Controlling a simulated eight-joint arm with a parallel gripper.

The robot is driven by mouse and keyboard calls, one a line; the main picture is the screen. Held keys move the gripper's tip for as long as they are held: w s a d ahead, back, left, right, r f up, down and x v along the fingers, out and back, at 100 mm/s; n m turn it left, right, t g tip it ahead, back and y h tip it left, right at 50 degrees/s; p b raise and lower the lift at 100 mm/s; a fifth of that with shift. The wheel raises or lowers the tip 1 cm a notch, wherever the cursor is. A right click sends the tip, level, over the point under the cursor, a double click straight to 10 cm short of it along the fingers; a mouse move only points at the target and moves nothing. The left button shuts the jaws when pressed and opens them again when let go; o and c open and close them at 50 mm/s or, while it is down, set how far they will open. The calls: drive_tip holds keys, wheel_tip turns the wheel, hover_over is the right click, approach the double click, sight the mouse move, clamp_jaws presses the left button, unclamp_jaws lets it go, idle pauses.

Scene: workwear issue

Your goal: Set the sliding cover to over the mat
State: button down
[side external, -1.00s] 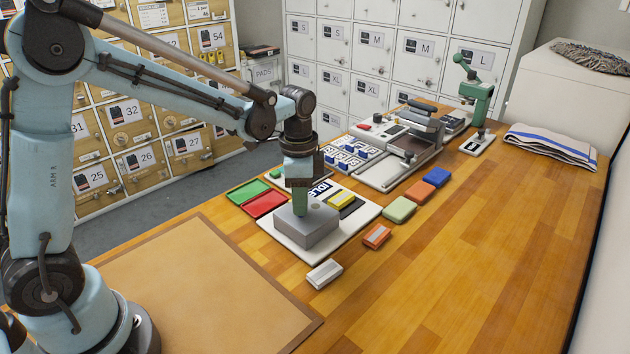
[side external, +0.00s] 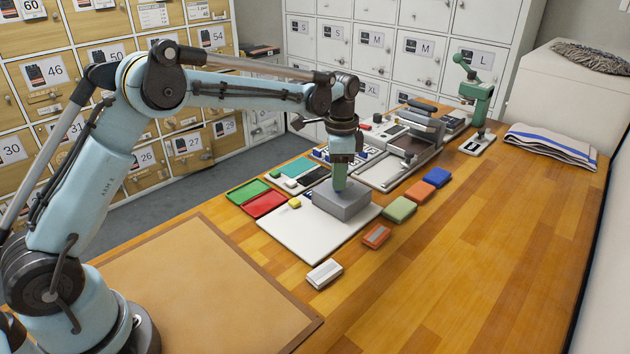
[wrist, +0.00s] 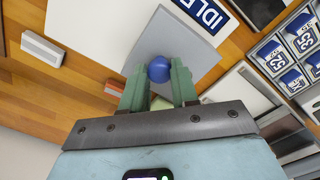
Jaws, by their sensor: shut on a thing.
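The sliding cover is a grey box (side external: 345,206) at the right part of a white board (side external: 290,236). In the wrist view it is a grey plate (wrist: 178,38) with a round blue knob (wrist: 159,68). My gripper (side external: 340,187) is above the cover, its green fingers closed on the knob; they also show in the wrist view (wrist: 158,82). What lies under the cover is hidden. A large tan mat with a brown border (side external: 190,285) lies at the front left. I cannot tell whether the task's mat is this or a surface under the cover.
Red (side external: 264,204) and green (side external: 247,191) trays and a small yellow block (side external: 295,203) are left of the cover. White (side external: 324,273), orange (side external: 376,236), green (side external: 399,210) and blue (side external: 436,177) blocks line the right.

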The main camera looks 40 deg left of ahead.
drive_tip(key=shift+w, duration=0.3)
drive_tip(key=c, duration=0.9)
unclamp_jaws()
drive_tip(key=shift+o, duration=0.2)
drive_tip(key=shift+s, duration=0.1)
wheel_tip(320, 180, up, 12)
drive_tip(key=shift+r, duration=0.1)
